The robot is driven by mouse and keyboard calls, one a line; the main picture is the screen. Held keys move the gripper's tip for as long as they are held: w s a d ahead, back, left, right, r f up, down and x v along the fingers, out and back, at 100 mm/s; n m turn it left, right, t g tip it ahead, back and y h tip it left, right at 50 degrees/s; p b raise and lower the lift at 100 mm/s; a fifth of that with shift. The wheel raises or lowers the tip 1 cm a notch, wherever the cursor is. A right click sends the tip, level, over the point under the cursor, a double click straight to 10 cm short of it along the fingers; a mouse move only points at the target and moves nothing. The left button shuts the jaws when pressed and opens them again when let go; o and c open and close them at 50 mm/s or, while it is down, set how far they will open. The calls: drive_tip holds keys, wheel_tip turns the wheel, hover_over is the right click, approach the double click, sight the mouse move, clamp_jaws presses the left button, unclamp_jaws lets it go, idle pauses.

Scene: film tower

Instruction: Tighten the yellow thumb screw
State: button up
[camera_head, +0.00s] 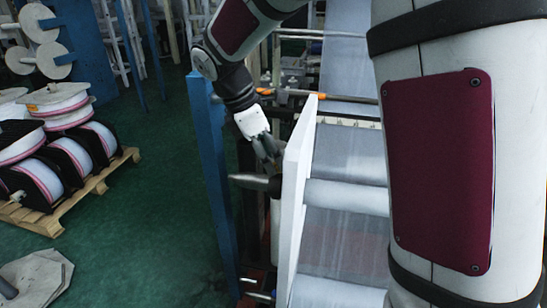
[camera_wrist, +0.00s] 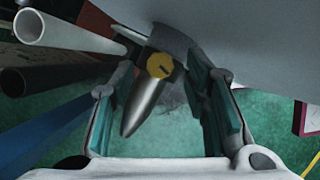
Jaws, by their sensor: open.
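The yellow thumb screw (camera_wrist: 159,66) shows in the wrist view as a small round yellow head with a dark slot-like mark. It sits on a grey metal pointed shaft (camera_wrist: 142,103) that sticks out from a pale panel. My gripper (camera_wrist: 165,115) is open, with one finger on each side of the shaft and the screw between and beyond them; I cannot tell if either finger touches. The screw itself does not show there.
Pale and dark pipes (camera_wrist: 65,32) lie to the left in the wrist view. A blue post (camera_head: 212,165) stands left of my gripper. Film rollers (camera_head: 345,195) are right of the white panel. Spools on a pallet (camera_head: 75,195) stand at left, with open green floor between.

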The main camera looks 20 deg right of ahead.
drive_tip(key=shift+d+f, duration=0.25)
drive_tip(key=shift+f, duration=0.4)
clamp_jaws()
drive_tip(key=shift+m, duration=0.3)
